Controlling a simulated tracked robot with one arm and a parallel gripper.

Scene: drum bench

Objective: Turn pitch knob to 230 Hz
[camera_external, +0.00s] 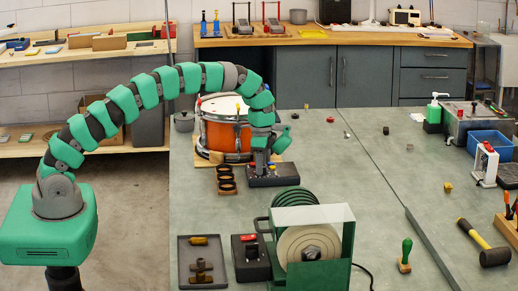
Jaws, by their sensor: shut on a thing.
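A dark control box (288,181) lies on the grey bench just in front of an orange drum (220,136). The box has small coloured knobs or buttons on top, too small to read any pitch value. My gripper (262,171) points down onto the left part of the box's top, shut on a knob there. The fingers and the wrist hide most of that knob, so its pointer and angle cannot be seen. The drum stands upright on a wooden board, close behind and left of my gripper.
A green-framed machine with a disc (303,245) stands in front, beside a tray (193,279) of brass parts. A mallet (479,240) lies at the right. The bench middle is mostly clear.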

